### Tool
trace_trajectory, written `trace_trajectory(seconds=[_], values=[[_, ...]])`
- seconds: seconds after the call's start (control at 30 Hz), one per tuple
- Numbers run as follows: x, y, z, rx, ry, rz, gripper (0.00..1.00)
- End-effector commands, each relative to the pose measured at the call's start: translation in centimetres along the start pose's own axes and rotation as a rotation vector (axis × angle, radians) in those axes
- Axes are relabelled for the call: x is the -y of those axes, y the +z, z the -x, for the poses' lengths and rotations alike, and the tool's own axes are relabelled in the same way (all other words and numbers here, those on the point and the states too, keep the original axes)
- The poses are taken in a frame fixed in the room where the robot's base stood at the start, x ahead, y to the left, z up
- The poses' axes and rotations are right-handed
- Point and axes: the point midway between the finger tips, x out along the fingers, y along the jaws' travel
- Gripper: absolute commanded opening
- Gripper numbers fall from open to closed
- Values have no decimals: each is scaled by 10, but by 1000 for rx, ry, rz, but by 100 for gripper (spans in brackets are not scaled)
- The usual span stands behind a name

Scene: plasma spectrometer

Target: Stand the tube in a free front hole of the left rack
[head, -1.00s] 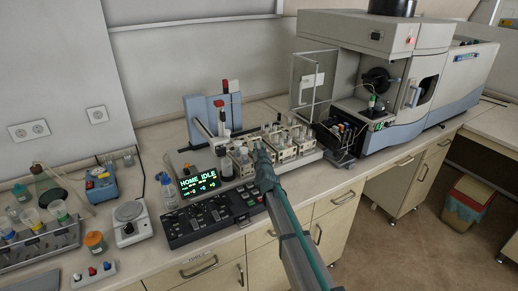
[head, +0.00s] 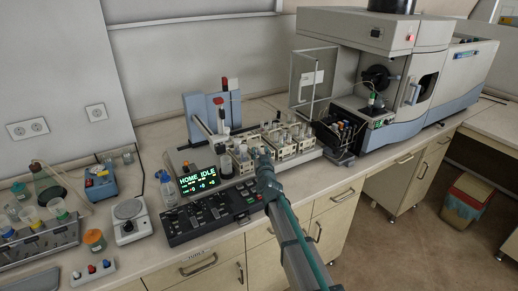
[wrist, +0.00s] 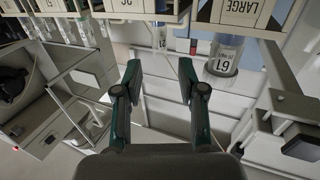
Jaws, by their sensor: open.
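My gripper (wrist: 160,76) is open in the wrist view, with nothing between its fingers. In the head view my gripper (head: 264,158) is at the front of the racks. The left rack (head: 243,167) is the leftmost in the row, just left of my gripper, and holds tubes. In the wrist view, a clear tube-like piece (wrist: 161,38) shows beyond the fingertips, between two labelled rack parts. I cannot tell which tube is the task's own or which front holes are free.
A bottle with an upside-down label (wrist: 223,54) stands right of the fingers in the wrist view. The control panel (head: 212,217) lies in front of the racks. The sampler column (head: 213,115) rises behind them. The spectrometer (head: 400,60) is at right.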

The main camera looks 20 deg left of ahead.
Motion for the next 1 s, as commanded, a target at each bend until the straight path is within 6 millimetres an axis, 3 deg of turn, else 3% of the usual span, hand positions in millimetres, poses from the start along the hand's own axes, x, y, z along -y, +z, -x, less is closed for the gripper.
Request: trace_trajectory(seconds=[0.03,0.1,0.3,0.87,1.0], values=[[0,0,16,0,0,0,40],[0,0,30,0,0,0,40],[0,0,57,0,0,0,40],[0,0,62,0,0,0,40],[-20,14,64,20,14,-26,40]])
